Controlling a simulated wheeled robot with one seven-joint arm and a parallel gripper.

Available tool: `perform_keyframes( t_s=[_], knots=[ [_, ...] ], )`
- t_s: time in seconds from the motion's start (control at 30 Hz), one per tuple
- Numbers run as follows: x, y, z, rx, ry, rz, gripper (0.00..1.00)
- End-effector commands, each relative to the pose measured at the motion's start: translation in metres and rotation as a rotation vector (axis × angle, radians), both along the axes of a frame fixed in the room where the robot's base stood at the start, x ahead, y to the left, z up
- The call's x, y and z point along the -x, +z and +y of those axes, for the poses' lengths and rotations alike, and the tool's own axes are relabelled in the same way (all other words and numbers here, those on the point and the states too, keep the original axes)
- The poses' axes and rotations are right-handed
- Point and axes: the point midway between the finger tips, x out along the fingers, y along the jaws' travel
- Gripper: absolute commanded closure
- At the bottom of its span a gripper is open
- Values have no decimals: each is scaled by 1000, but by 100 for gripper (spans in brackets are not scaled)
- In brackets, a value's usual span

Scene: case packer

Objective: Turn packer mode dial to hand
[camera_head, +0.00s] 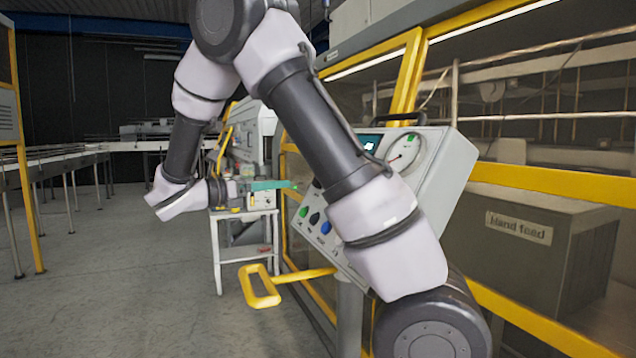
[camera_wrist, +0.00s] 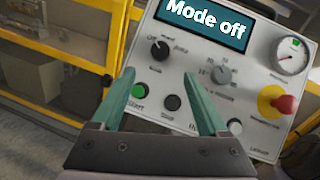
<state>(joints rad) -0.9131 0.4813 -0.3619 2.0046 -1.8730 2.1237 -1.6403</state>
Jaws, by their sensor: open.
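The packer's control panel (camera_wrist: 195,60) fills much of the wrist view. Its black mode dial (camera_wrist: 158,48) is at the upper left, with small labels around it and "Mode" below. A pale mark on the dial points up and left, towards "Off". The display (camera_wrist: 203,22) reads "Mode off". My gripper (camera_wrist: 159,76) has two teal fingers, spread apart and empty. Their tips appear just below and either side of the dial; I cannot tell the gap to the panel. In the head view my gripper (camera_head: 292,186) is at the panel's left side, and my arm hides part of the panel.
A green start button (camera_wrist: 138,90) and black stop button (camera_wrist: 171,102) lie between the fingers in view. A grey dial (camera_wrist: 221,75), gauge (camera_wrist: 292,57) and red emergency stop (camera_wrist: 284,103) are to the right. A yellow handle (camera_head: 262,287) juts out below the panel.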

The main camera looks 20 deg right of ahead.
Motion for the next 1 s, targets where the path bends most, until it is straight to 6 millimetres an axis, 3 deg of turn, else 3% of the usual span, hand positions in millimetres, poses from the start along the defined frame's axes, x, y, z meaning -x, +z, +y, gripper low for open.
perform_keyframes(
  t_s=[0.5, 0.7, 0.97, 1.0],
  knots=[
    [-14, 0, -87, -2, -5, -1, 23],
    [-17, 0, -101, -1, -1, -2, 23],
    [-17, 0, -103, -1, 0, -2, 23],
    [-17, 0, -102, -2, 0, -2, 26]
  ],
)
